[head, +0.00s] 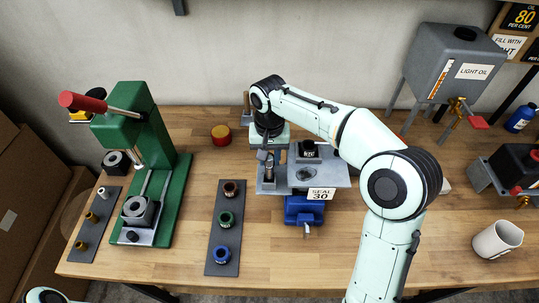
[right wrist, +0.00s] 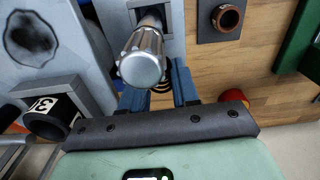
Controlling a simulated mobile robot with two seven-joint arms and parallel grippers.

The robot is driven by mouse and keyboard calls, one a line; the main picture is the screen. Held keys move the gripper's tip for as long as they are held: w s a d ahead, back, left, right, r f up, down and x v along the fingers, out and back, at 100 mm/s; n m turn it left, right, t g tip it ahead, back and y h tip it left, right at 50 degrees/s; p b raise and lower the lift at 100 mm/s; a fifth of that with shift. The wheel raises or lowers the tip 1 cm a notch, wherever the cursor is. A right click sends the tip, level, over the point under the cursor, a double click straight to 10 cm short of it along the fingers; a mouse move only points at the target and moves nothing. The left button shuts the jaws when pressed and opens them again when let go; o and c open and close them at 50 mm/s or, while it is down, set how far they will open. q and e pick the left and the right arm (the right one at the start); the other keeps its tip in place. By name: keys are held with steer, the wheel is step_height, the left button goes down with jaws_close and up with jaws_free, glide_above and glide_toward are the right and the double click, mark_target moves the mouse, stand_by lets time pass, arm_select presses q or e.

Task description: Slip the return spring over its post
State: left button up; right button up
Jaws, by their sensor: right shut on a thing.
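A grey metal post (head: 268,173) stands upright at the left side of the metal plate (head: 332,176). In the right wrist view a silver cylinder with a rounded, ridged head (right wrist: 143,62) points toward the camera; it looks like this post. My right gripper (head: 264,153) is at the post. Its blue fingers (right wrist: 157,82) are shut on a dark coppery coil, the return spring (right wrist: 163,87), mostly hidden behind the silver head. I cannot tell whether the spring is around the post or beside it. My left gripper is out of view.
A black block (head: 308,151) sits on the plate, above a blue vise (head: 304,211). A dark strip (head: 223,250) with several coloured rings lies left of it. A green press (head: 150,160) stands further left. A white mug (head: 497,240) stands right; the front right tabletop is clear.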

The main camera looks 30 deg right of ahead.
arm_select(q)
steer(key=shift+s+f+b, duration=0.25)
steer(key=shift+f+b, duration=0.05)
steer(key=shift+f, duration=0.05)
arm_select(e)
steer(key=shift+f, duration=0.65)
steer(key=o, duration=1.1)
steer(key=shift+r+p, duration=1.9)
steer(key=shift+r, duration=1.95)
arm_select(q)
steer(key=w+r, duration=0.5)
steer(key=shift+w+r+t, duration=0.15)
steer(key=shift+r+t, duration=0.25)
arm_select(e)
steer(key=shift+s+a+r, duration=0.1)
steer(key=shift+s+r, duration=0.05)
steer(key=shift+r, duration=0.3)
steer(key=shift+s+a+r, duration=0.1)
steer(key=shift+s+r, duration=0.05)
steer(key=shift+r, duration=0.3)
arm_select(q)
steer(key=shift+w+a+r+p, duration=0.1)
steer(key=shift+p, duration=0.2)
arm_select(e)
steer(key=shift+d+r, duration=0.1)
